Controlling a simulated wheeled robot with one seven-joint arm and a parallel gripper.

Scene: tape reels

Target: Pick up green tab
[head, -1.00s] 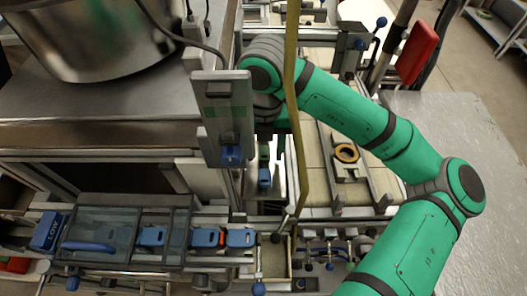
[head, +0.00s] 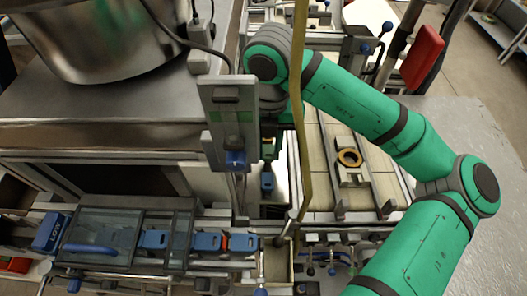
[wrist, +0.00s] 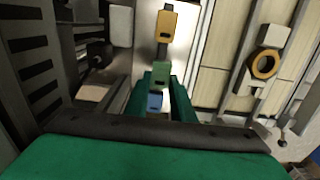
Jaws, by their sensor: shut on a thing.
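The green tab (wrist: 161,72) is a small rounded block in the upper middle of the wrist view. My gripper (wrist: 161,84) has its two green fingers on either side of the tab's near end, shut on it. A blue tab (wrist: 154,101) shows nearer, between the fingers, and a yellow tab (wrist: 167,24) lies farther off. In the head view a small green piece (head: 267,149) shows beside the grey post, above a blue tab (head: 267,181); I cannot tell whether it is the tab or a finger. My gripper is mostly hidden there.
A grey upright post (head: 229,122) stands close left of my wrist. A yellow strap (head: 299,110) hangs in front of my arm. A fixture with a yellow ring (head: 349,157) is to the right. Rails and a clear-lidded box (head: 103,232) lie lower left.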

